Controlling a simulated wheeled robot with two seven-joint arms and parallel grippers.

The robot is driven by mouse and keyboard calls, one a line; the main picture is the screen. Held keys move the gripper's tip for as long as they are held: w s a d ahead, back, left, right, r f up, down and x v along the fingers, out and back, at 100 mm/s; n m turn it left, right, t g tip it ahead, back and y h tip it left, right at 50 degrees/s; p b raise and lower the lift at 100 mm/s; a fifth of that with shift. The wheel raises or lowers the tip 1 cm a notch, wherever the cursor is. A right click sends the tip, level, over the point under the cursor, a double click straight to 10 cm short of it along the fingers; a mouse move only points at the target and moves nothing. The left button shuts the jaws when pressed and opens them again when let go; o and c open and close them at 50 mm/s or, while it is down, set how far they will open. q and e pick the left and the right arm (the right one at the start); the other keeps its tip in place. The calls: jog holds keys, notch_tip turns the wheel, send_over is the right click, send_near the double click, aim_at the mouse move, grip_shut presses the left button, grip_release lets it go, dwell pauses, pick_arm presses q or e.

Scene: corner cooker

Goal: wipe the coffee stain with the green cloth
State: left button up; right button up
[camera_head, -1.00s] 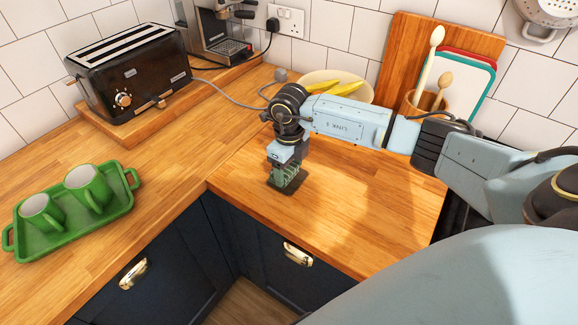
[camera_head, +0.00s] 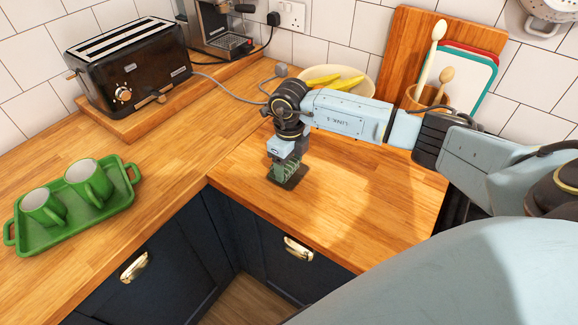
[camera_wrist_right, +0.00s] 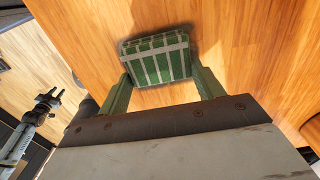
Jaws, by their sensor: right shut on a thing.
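The green cloth (camera_wrist_right: 158,58), checked with pale stripes, is folded into a flat pad between the fingers of my right gripper (camera_wrist_right: 160,84). In the head view, my right gripper (camera_head: 287,172) points down at the counter right of the inner corner, with the cloth (camera_head: 288,180) at its tips. The cloth is at or very near the wood; I cannot tell if it touches. No coffee stain shows clearly in either view; the cloth and arm hide some wood. My left gripper (camera_wrist_right: 50,101) shows small at the left of the right wrist view, away from the cloth; its jaw state is unclear.
A green tray (camera_head: 120,203) with two green mugs stands on the left counter. A toaster (camera_head: 128,65) and coffee machine are behind. A bowl (camera_head: 362,80) with yellow fruit, a utensil pot and boards stand behind my right arm. The wood in front of the gripper is clear.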

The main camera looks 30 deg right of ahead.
jog(key=shift+s+a+f+p, duration=0.1)
jog(key=shift+s+a+p, duration=0.15)
jog(key=shift+a, duration=0.35)
jog(key=shift+s+a+p, duration=0.15)
jog(key=shift+s+a, duration=0.15)
jog(key=shift+a, duration=0.3)
jog(key=shift+w+d+b, duration=0.25)
jog(key=shift+d+b, duration=0.1)
jog(key=shift+d, duration=0.25)
jog(key=shift+w+d+b, duration=0.3)
jog(key=shift+d, duration=0.35)
jog(key=shift+w+d+b, duration=0.25)
jog(key=shift+d+b, duration=0.1)
jog(key=shift+d, duration=0.25)
jog(key=shift+w+d, duration=0.1)
jog(key=shift+d, duration=0.25)
jog(key=shift+a, duration=0.1)
